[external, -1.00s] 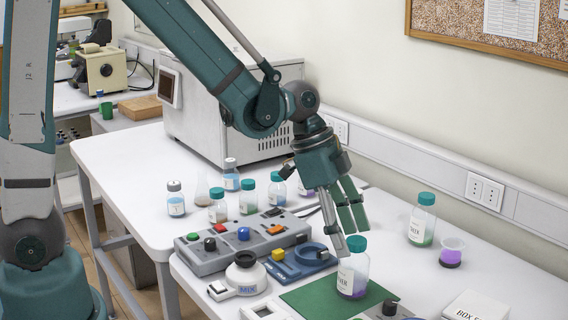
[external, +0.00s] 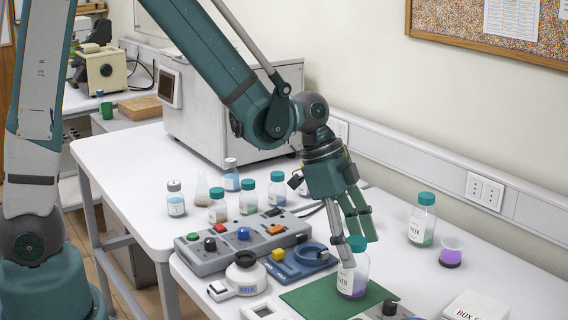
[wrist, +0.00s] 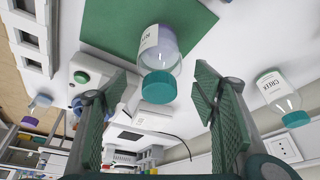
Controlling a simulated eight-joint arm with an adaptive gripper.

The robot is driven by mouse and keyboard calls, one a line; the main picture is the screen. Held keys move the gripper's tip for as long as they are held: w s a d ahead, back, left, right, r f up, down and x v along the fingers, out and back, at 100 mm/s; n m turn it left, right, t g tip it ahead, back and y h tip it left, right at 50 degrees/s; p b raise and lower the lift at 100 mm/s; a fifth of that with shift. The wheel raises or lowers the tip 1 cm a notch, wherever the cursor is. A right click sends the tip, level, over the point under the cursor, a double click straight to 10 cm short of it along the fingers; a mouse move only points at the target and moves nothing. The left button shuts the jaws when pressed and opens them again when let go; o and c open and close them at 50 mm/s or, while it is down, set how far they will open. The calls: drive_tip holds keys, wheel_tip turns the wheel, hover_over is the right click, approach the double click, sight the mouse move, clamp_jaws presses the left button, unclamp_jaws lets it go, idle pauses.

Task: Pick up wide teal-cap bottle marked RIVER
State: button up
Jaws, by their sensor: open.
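A wide clear bottle (external: 354,275) with a teal cap (external: 357,243) and purple contents stands upright on a green mat (external: 310,298). Its label is only partly legible, ending in something like "VER". In the wrist view, the same bottle (wrist: 160,48) shows cap toward me, between the fingers and beyond their tips or level with them. My gripper (external: 359,251) is open and empty, its fingers angled down around the bottle's cap. I cannot tell whether a finger touches it. Another teal-cap bottle (external: 422,222), with green contents, stands to the right; its label is hard to read.
A purple-filled cup (external: 451,256) and a white box (external: 476,306) stand to the right. A grey button panel (external: 243,242), a blue device (external: 300,262) and a white scale-like device (external: 236,284) are left of the mat. Several small bottles (external: 249,196) stand farther back.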

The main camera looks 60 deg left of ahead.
sight(364, 268)
drive_tip(key=shift+w+d+f, duration=0.1)
drive_tip(key=shift+d+f, duration=0.1)
drive_tip(key=shift+f, duration=0.2)
drive_tip(key=shift+f, duration=0.15)
drive_tip(key=shift+x, duration=2.45)
drive_tip(key=c, duration=1.3)
